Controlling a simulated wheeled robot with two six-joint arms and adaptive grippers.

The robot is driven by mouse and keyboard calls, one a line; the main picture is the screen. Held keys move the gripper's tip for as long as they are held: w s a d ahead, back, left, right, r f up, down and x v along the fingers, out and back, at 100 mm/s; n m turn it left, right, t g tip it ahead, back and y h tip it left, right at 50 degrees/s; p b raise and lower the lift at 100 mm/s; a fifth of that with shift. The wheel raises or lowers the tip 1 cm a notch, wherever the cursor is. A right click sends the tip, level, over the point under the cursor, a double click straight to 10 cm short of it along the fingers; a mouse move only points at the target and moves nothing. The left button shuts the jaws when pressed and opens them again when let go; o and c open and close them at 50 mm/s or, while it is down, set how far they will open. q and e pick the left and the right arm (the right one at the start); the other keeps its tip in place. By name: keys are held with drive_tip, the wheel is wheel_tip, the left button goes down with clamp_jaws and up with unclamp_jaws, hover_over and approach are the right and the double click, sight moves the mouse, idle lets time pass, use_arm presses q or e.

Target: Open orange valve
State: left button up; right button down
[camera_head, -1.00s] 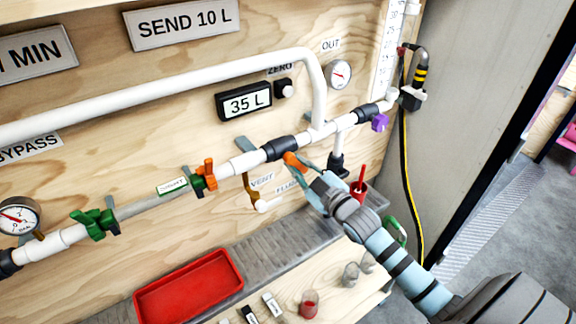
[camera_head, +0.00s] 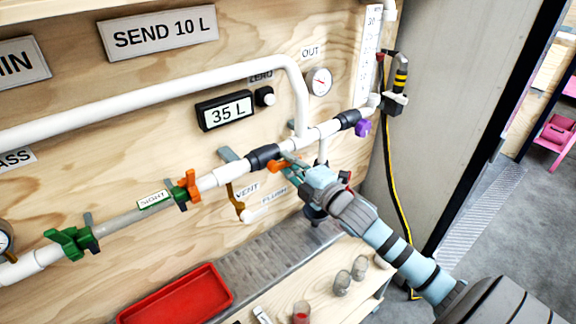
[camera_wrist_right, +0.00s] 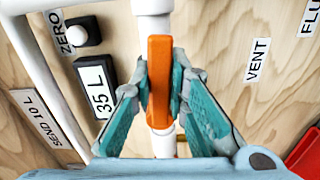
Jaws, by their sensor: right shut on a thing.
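An orange valve handle (camera_head: 276,167) sits on the white pipe, by the black coupling (camera_head: 263,156). My right gripper (camera_head: 291,168) reaches it from the lower right and partly covers it in the head view. In the right wrist view the orange handle (camera_wrist_right: 160,60) stands upright between the teal fingers (camera_wrist_right: 160,92), which press on it from both sides. Another orange valve (camera_head: 188,187) is farther left on the same pipe, apart from the gripper. My left gripper is not in view.
A green valve (camera_head: 72,242) is at the left of the pipe and a purple one (camera_head: 363,127) at the right. A display (camera_head: 226,111) reads 35 L. Below are a red tray (camera_head: 176,298) and a bench with glass cups (camera_head: 342,282). A black-yellow hose (camera_head: 396,200) hangs at right.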

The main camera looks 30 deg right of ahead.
drive_tip(key=shift+r+n, duration=0.15)
drive_tip(key=shift+n, duration=0.45)
drive_tip(key=c, duration=1.5)
unclamp_jaws()
drive_tip(key=shift+c, duration=0.2)
drive_tip(key=s, duration=1.2)
drive_tip(key=shift+d, duration=0.3)
